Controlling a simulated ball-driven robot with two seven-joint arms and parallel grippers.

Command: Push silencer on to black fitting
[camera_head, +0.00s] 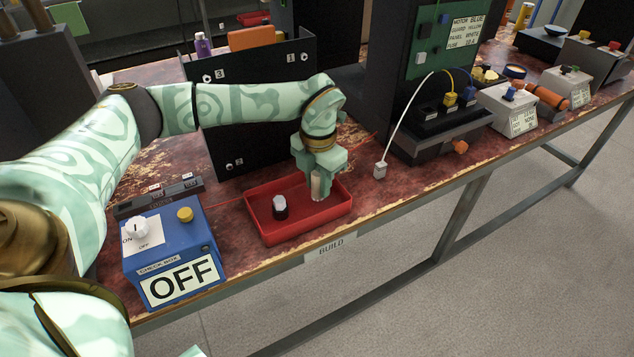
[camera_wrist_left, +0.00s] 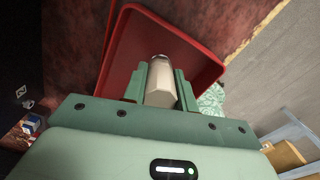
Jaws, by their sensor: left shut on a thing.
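My left gripper (camera_head: 318,190) points down over the right part of the red tray (camera_head: 262,235). It is shut on a pale cylindrical silencer (camera_head: 316,186), which also shows between the fingers in the left wrist view (camera_wrist_left: 160,82). Its lower end is near the tray floor; I cannot tell whether it touches. A small piece with a black lower part, likely the black fitting (camera_head: 281,212), stands upright in the tray with a pale grey top. It is left of the gripper and apart from it. My right gripper is not in view.
A blue check box (camera_head: 208,240) with an OFF sign stands left of the tray. A black numbered panel (camera_head: 262,95) rises behind it. A white cable with a plug (camera_head: 380,170) lies to the right. The tray is close to the bench's front edge.

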